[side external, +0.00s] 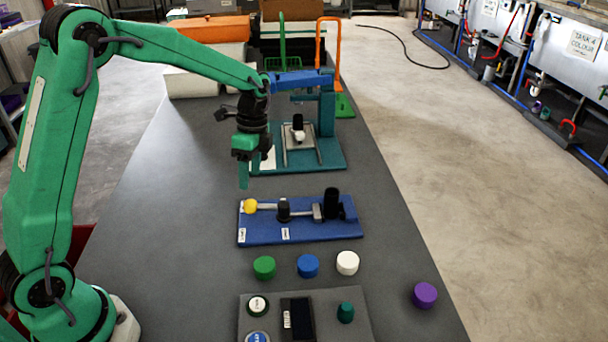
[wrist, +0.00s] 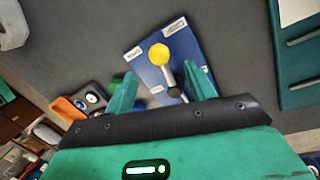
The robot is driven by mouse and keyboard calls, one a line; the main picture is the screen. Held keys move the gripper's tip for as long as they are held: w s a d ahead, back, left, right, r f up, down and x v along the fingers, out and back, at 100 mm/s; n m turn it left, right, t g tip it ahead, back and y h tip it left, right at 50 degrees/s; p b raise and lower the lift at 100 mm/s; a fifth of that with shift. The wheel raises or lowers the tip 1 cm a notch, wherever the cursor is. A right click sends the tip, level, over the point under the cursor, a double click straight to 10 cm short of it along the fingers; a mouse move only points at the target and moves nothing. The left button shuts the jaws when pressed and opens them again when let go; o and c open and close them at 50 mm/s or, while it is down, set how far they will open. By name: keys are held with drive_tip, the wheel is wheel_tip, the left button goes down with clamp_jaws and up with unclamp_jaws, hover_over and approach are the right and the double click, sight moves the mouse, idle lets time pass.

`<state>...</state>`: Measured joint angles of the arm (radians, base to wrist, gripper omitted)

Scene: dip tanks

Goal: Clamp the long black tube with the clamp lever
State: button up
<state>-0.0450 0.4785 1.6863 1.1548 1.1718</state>
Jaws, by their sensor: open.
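The clamp is a blue base plate (side external: 263,228) on the table with white labels. Its lever is a metal rod (side external: 268,208) with a yellow ball knob (side external: 250,206) at the left end and a short black cylinder (side external: 283,210) along it. A taller black tube (side external: 331,203) stands upright at the right end of the plate. My gripper (side external: 243,178) is open and empty, pointing down, above and behind the knob. In the wrist view the yellow knob (wrist: 159,54) lies ahead of and between the open fingers (wrist: 162,86); the tall tube is not clearly visible there.
A teal fixture (side external: 335,160) with a press frame stands behind the blue plate. Green (side external: 264,267), blue (side external: 308,265), white (side external: 347,263) and purple (side external: 425,295) caps sit in front, with a grey tray (side external: 358,306) nearer. The table left of the plate is clear.

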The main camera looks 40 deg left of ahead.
sight(251, 200)
drive_tip(key=shift+s+d+f, duration=0.1)
drive_tip(key=shift+s+f, duration=0.1)
drive_tip(key=shift+f, duration=1.05)
drive_tip(key=shift+s+d+f, duration=0.15)
drive_tip(key=shift+s+f, duration=0.1)
drive_tip(key=shift+f, duration=1.05)
drive_tip(key=shift+s+d+f, duration=0.1)
drive_tip(key=shift+s+f, duration=0.1)
drive_tip(key=shift+f, duration=1.05)
drive_tip(key=shift+c, duration=0.4)
clamp_jaws()
drive_tip(key=shift+w+a, duration=0.1)
drive_tip(key=shift+w+a+m, duration=0.2)
drive_tip(key=shift+w+m, duration=0.3)
drive_tip(key=shift+m, duration=0.25)
drive_tip(key=shift+w+a+m, duration=0.2)
drive_tip(key=shift+w+m, duration=0.25)
drive_tip(key=shift+m, duration=0.3)
drive_tip(key=shift+w+a+m, duration=0.1)
drive_tip(key=shift+w+m, duration=0.7)
drive_tip(key=shift+m, duration=0.4)
